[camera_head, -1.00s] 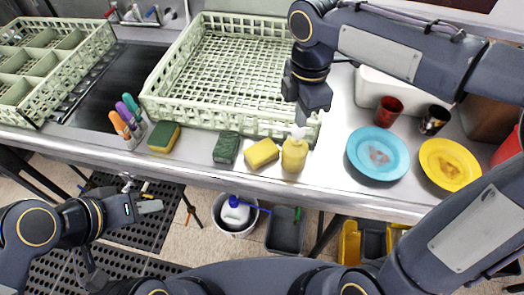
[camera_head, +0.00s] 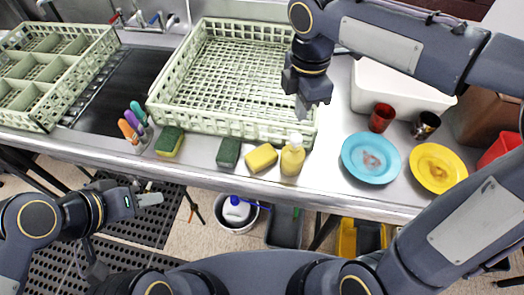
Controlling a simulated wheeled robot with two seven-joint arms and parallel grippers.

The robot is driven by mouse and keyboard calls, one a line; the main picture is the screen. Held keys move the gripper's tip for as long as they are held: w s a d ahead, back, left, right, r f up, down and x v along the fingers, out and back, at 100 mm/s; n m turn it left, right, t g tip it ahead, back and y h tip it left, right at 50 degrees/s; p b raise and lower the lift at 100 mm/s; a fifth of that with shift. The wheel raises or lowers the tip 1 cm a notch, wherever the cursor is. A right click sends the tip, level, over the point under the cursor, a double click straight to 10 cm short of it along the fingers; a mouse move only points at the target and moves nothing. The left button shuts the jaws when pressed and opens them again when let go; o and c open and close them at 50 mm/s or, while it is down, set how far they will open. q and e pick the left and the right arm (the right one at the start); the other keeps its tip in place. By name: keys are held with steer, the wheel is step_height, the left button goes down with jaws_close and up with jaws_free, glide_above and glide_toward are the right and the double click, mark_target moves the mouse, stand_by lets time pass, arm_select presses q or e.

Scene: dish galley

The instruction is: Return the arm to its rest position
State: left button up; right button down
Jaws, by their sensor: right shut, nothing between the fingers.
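My right arm reaches in from the right. Its gripper (camera_head: 309,108) points down above the front right corner of the pale green dish rack (camera_head: 190,120). It is shut with nothing held, and I cannot tell its exact height over the rack rim. My left gripper (camera_head: 152,199) is at the lower left, in front of the counter edge and over the dark floor mat. It points right and appears empty. It is seen side-on, so its opening is unclear.
A yellow bottle (camera_head: 292,158), a yellow sponge (camera_head: 261,158), a green sponge (camera_head: 228,152) and a two-tone sponge (camera_head: 169,141) line the counter's front. A blue plate (camera_head: 371,158), a yellow plate (camera_head: 438,168), a red cup (camera_head: 381,117) and a dark cup (camera_head: 426,125) stand right.

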steer(key=shift+r, duration=0.2)
stand_by(0.4)
steer(key=s+d+f+m+t+y, duration=0.2)
steer(key=s+d+m, duration=0.2)
steer(key=s+m, duration=0.4)
steer(key=s+d+f+m+t+y, duration=0.1)
steer(key=s+d+f+m+t, duration=0.2)
steer(key=m, duration=1.1)
steer(key=s+d, duration=0.2)
steer(key=s, duration=0.3)
steer(key=shift+f+m+t+y, duration=0.15)
steer(key=shift+m+t+y, duration=0.15)
steer(key=shift+y, duration=0.1)
